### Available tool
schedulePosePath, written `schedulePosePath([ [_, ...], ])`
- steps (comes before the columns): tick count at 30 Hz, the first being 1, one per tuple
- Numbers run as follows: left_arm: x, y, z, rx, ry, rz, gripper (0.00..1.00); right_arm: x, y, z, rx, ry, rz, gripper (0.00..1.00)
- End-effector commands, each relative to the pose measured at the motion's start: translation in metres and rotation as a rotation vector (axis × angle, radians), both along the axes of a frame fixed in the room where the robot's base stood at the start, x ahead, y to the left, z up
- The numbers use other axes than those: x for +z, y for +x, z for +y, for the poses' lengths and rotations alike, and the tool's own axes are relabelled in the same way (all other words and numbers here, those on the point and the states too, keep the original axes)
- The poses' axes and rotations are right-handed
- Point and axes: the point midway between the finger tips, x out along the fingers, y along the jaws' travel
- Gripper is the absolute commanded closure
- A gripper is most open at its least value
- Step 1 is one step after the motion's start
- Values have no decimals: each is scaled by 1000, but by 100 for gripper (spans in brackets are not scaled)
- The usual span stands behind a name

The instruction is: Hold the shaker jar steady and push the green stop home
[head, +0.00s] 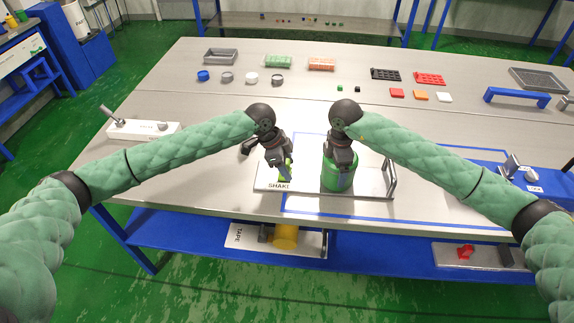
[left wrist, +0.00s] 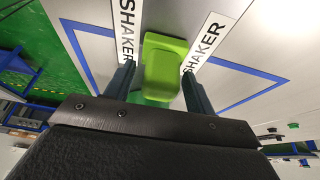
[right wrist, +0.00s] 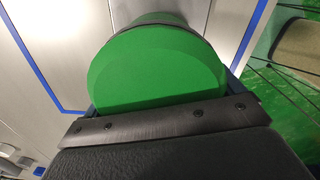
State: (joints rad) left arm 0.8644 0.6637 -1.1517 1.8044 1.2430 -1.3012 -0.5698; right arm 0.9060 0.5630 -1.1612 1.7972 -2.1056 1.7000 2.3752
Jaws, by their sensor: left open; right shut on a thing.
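The shaker jar (head: 340,172) is a green cylinder with a dark band, standing on the white SHAKER base plate (head: 374,184). My right gripper (head: 342,178) is shut on the jar; the right wrist view shows the jar (right wrist: 158,70) filling the space between its fingers. The green stop (head: 286,170) is a bright lime block on the left part of the plate, partly hidden by my left gripper (head: 279,172). In the left wrist view the stop (left wrist: 163,65) lies between the two open fingers, with a gap visible near each finger.
A blue outline (head: 340,214) marks the steel table around the plate. A metal handle (head: 390,178) stands at the plate's right end. A white fixture with a lever (head: 142,128) is at the left. Trays, coloured lids and small blocks stand farther back. The table's near middle is clear.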

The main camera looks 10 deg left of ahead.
Motion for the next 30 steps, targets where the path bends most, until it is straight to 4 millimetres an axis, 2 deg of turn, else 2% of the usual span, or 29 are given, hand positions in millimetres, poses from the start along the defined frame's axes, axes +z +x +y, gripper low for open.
schedulePosePath([
  [6,0,0,0,0,0,0,45,1,0,0,1,1,-1,70],
  [8,0,0,0,0,0,0,55,1,0,0,1,1,-1,70],
  [15,0,0,0,0,0,0,100,1,0,0,1,1,-1,70],
  [20,0,0,-4,-1,-1,0,100,1,0,0,1,1,-1,70],
  [30,1,1,-57,-2,-2,-1,100,1,0,1,2,1,-1,70],
])
